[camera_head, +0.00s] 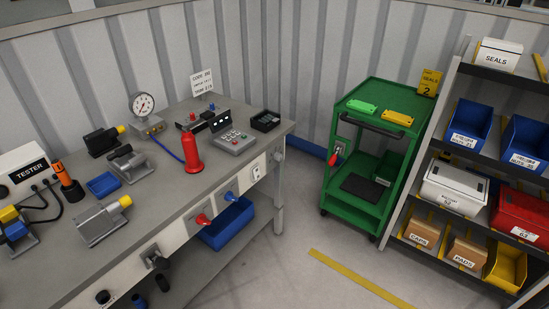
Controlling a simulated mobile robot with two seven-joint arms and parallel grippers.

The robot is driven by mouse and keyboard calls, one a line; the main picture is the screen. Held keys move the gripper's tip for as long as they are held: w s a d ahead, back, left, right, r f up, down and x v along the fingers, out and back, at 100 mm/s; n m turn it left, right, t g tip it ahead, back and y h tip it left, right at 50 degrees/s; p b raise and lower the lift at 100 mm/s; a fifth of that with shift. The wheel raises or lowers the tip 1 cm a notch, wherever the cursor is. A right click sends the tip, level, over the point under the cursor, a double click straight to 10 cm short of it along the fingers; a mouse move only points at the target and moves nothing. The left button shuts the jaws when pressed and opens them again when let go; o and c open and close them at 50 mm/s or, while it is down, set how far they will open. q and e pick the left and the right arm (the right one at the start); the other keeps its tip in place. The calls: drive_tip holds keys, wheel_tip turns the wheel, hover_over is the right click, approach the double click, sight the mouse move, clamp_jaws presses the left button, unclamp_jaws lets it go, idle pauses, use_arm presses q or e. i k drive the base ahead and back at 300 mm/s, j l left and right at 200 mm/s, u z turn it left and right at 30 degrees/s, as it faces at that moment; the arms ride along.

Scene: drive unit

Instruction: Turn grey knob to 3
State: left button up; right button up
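A grey fitting with a dark, knob-like end (152,256) sits on the front face of the workbench (215,190), low in the middle of the view. It may be the grey knob; I cannot read any numbers or a pointer setting on it. To its right on the same front face are a red handle (202,219) and a blue handle (231,197). Neither of my grippers is in view, and nothing is seen touching the knob.
The bench top holds a tester box (24,170), a gauge (143,105), a red cylinder (192,150) and a keypad box (234,141). A blue bin (228,232) is under the bench. A green cart (372,150) and shelves stand right. Floor between is clear.

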sight(277, 157)
drive_tip(key=i+l+u, duration=0.85)
drive_tip(key=i+l, duration=0.35)
drive_tip(key=l, duration=0.15)
